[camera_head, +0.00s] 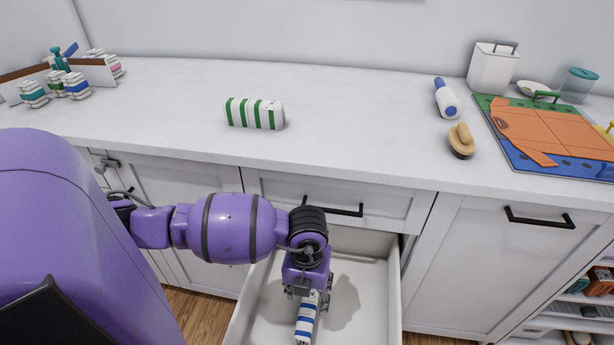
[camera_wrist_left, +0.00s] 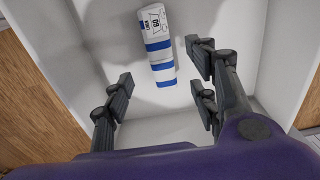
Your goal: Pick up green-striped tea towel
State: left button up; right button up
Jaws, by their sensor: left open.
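The green-striped tea towel (camera_head: 255,113), a white rolled bundle with green bands, lies on the white countertop left of centre. My left gripper (camera_head: 308,291) is low over the open drawer, well below and in front of that towel. A blue-striped white roll (camera_head: 305,318) lies in the drawer beneath the gripper. In the left wrist view my left gripper (camera_wrist_left: 160,95) is open, and the blue-striped roll (camera_wrist_left: 158,45) shows beyond and between its fingers, apparently not gripped. The green-striped towel is not in the left wrist view. My right gripper is not in view.
The open drawer (camera_head: 392,300) juts out below the counter (camera_head: 350,120). A blue-and-white bottle (camera_head: 446,98), a brush (camera_head: 460,140) and a folding board (camera_head: 550,130) lie at the right. Counter around the green-striped towel is clear.

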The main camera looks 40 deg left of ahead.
aim_at(267, 114)
jog(key=u, duration=1.5)
